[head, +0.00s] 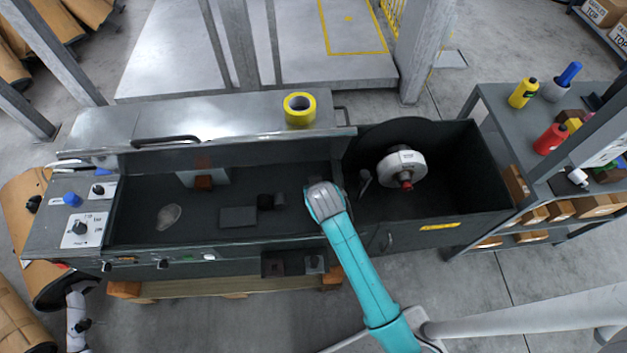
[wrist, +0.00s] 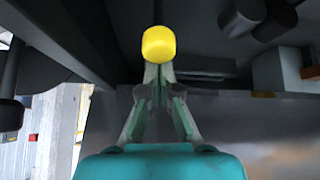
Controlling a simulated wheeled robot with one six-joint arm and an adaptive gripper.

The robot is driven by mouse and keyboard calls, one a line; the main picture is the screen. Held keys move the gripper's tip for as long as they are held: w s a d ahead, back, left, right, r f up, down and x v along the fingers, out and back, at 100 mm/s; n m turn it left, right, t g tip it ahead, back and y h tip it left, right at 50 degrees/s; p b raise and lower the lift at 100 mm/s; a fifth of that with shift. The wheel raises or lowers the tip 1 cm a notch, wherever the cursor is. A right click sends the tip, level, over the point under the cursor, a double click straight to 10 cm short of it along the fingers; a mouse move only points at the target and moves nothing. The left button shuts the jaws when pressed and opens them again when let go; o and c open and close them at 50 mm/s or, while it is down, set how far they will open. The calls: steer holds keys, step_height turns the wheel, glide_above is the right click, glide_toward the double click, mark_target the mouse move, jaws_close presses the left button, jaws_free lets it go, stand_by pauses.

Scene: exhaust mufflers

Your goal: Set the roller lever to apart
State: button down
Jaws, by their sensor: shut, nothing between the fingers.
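In the wrist view a rounded yellow knob (wrist: 158,43) is right at the tips of my gripper (wrist: 157,76). In the head view the end of my teal arm is over the right end of the machine's dark trough (head: 150,228). It hides the fingers, and the yellow knob does not show there.
A dark bin with a white reel (head: 402,165) is right of my arm. A yellow tape roll (head: 300,110) sits on the raised cover (head: 225,117). A shelf (head: 497,105) with bottles stands at the right.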

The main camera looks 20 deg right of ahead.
steer(key=s+t, duration=0.2)
steer(key=s+a+h, duration=0.1)
steer(key=shift+f+t, duration=0.35)
steer(key=shift+t, duration=0.05)
steer(key=shift+s+a+r, duration=0.15)
steer(key=shift+s+a, duration=0.05)
steer(key=shift+s, duration=0.55)
